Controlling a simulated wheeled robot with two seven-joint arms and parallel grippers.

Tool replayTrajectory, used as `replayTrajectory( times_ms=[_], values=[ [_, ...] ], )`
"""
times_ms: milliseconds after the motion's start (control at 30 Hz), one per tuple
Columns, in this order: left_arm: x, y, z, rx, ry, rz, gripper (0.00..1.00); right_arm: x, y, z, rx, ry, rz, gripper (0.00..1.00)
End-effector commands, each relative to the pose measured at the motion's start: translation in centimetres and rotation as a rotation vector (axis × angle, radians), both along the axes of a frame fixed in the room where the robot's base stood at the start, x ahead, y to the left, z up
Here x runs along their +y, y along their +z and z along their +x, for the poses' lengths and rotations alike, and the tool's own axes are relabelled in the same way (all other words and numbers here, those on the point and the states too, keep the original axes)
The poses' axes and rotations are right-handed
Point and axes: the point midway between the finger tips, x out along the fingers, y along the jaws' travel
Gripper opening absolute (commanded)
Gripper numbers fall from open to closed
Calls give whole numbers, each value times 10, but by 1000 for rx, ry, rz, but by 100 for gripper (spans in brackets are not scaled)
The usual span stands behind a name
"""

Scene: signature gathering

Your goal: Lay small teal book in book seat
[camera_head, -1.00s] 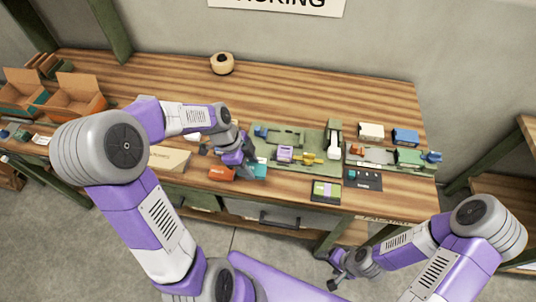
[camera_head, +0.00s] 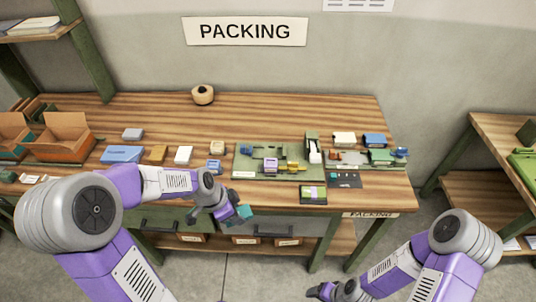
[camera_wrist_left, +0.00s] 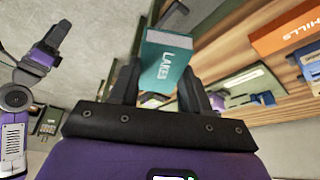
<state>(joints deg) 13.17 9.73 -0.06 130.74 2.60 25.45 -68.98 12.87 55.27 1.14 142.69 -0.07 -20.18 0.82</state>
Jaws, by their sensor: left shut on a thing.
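The small teal book (camera_head: 244,211) is held between the fingertips of my left gripper (camera_head: 234,213), in front of the table's front edge. In the left wrist view the book (camera_wrist_left: 165,62) reads "LAKES" on its teal side and shows a pale page edge, tilted between the two fingers. A green fixture board (camera_head: 245,163) lies on the table up and right of the gripper, with several parts on it. I cannot tell which part is the book seat. My right gripper (camera_head: 326,291) is low at the right; its jaw opening is unclear.
An orange book (camera_wrist_left: 290,32) marked "HILLS" lies on the table in the left wrist view. Blue (camera_head: 122,154) and tan (camera_head: 157,154) boxes stand left. The back of the table is mostly clear.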

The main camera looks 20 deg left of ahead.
Motion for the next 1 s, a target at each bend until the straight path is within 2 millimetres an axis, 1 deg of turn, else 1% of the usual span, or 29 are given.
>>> replayTrajectory(
  times_ms=[200,400,867,1000],
  values=[
    [-15,-15,5,-1,239,2,17,0,0,0,0,0,0,72],
    [-24,-25,10,-3,437,3,17,0,0,0,0,0,0,72],
    [-37,-44,18,0,777,4,17,0,0,0,0,0,0,72],
    [-42,-51,21,-2,899,4,17,0,0,0,0,0,0,72]
  ],
)
